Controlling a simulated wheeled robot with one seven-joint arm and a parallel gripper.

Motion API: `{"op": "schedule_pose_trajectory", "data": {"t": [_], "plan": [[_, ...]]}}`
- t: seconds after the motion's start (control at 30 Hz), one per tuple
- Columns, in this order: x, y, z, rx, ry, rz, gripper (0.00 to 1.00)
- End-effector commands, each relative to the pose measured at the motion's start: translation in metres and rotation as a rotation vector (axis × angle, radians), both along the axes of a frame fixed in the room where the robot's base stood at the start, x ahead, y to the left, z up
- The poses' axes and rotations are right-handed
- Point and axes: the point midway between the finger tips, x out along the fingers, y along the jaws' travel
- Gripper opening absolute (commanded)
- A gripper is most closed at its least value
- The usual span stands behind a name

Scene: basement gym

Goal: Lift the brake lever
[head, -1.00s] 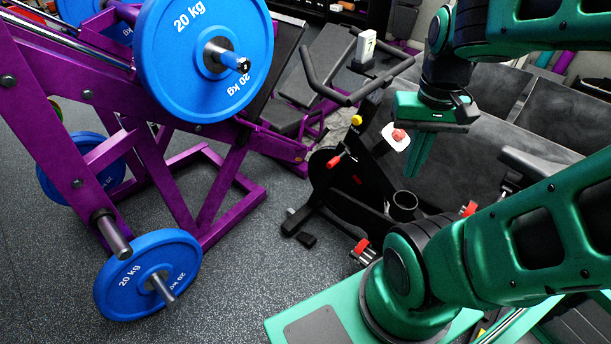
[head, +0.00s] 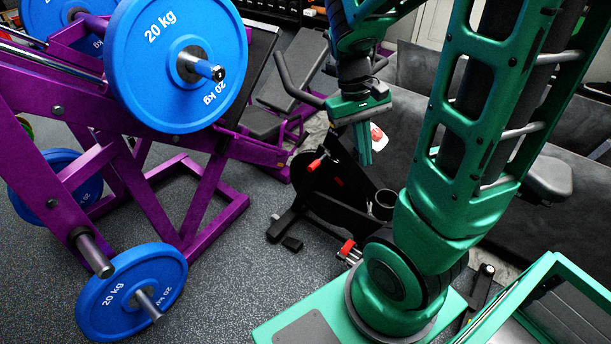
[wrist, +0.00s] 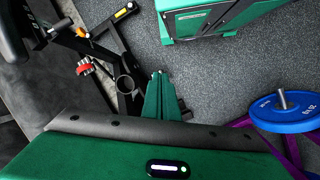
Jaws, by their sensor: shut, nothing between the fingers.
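The black exercise bike (head: 340,190) stands ahead of me. A red-tipped lever (head: 317,163) sticks out from its left side; I cannot tell for certain that it is the brake lever. A red piece on a white base (head: 376,132) shows just right of my fingers. My gripper (head: 364,160) points down over the bike frame, shut and empty, to the right of the red-tipped lever and apart from it in the picture. The wrist view shows its closed green fingers (wrist: 159,76) beside the cup holder (wrist: 124,85). My wrist hides part of the bike's upper frame and handlebar.
A purple leg-press frame (head: 170,190) with blue 20 kg plates (head: 165,65) stands left of the bike. Speckled floor (head: 235,255) is free between them. A dark padded bench (head: 545,180) lies to the right.

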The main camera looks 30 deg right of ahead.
Motion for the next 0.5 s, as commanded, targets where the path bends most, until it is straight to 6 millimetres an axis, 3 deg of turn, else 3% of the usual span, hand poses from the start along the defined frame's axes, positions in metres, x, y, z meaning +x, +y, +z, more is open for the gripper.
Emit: {"op": "schedule_pose_trajectory", "data": {"t": [0.5], "plan": [[0.094, 0.009, -0.096, -0.212, 0.293, 0.343, 0.0]]}}
